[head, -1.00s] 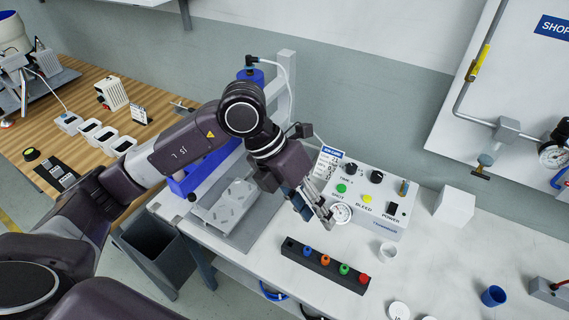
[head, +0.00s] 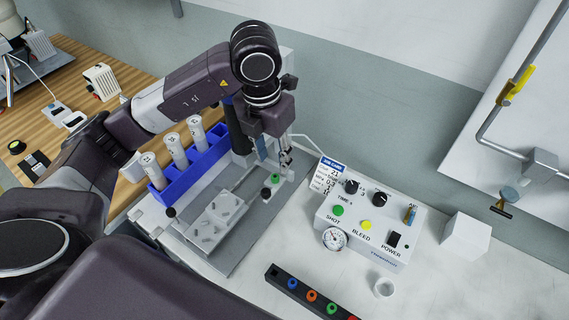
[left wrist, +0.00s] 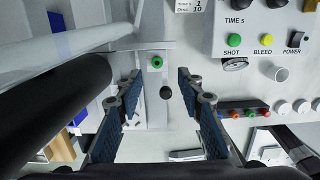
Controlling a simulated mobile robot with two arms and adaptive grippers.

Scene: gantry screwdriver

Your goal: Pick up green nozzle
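A green nozzle (head: 332,308) sits in a black rack (head: 272,273) at the bottom of the head view, beside blue, orange and red nozzles. The left wrist view shows this green nozzle (left wrist: 234,114) at the right, well outside my fingers. My left gripper (head: 273,153) is open and empty above the grey fixture (head: 238,240). In the left wrist view, its spread fingers (left wrist: 157,84) frame a small round green piece (left wrist: 157,62) and a black knob (left wrist: 166,93) on the fixture. My right gripper is not in view.
A control box (head: 350,240) with buttons and a gauge (head: 334,239) stands right of the fixture. A blue holder (head: 190,178) with white tubes stands left. A white cube (head: 466,236) and a small cup (head: 384,288) lie right.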

